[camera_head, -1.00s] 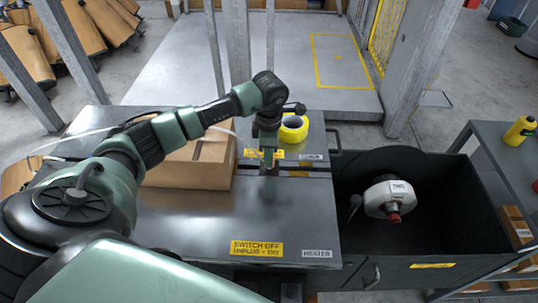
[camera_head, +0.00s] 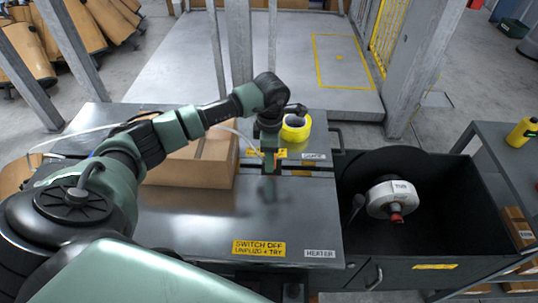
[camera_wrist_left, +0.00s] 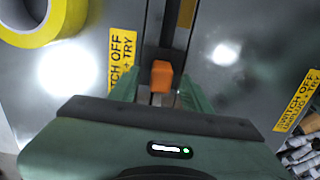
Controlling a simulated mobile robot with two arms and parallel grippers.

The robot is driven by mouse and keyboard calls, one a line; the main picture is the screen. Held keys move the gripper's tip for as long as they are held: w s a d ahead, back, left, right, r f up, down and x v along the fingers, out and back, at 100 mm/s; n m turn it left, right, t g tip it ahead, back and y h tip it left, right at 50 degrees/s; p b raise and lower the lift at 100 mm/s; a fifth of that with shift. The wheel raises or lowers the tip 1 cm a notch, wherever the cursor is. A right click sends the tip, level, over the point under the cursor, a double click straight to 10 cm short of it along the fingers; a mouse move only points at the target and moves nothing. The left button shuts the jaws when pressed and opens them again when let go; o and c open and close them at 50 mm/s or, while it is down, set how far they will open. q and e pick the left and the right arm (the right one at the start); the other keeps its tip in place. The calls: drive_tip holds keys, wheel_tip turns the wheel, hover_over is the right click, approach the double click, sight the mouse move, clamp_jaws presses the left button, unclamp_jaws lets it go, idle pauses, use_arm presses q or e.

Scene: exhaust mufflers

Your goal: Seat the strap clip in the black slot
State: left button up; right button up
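My left gripper (camera_head: 270,166) is above the dark metal bench top, near the gap across it. In the left wrist view its two green fingers (camera_wrist_left: 161,92) flank a small orange block, which looks like the strap clip (camera_wrist_left: 161,76). The fingers appear shut on it. The black slot appears to be the dark groove (camera_wrist_left: 160,40) directly beyond the clip; it also shows in the head view (camera_head: 308,173). Whether the clip touches the groove cannot be told. My right gripper is not in view.
A yellow tape roll (camera_head: 296,130) stands behind the gripper. A cardboard box (camera_head: 190,164) sits to its left. The front of the bench (camera_head: 190,220) is clear.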

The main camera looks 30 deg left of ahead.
use_arm(q)
drive_tip(key=shift+f, duration=0.3)
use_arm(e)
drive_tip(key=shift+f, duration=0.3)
use_arm(q)
wheel_tip(320, 180, up, 8)
drive_tip(key=p, duration=0.4)
drive_tip(key=shift+f+p, duration=0.2)
drive_tip(key=shift+p, duration=0.2)
drive_tip(key=shift+r, duration=0.5)
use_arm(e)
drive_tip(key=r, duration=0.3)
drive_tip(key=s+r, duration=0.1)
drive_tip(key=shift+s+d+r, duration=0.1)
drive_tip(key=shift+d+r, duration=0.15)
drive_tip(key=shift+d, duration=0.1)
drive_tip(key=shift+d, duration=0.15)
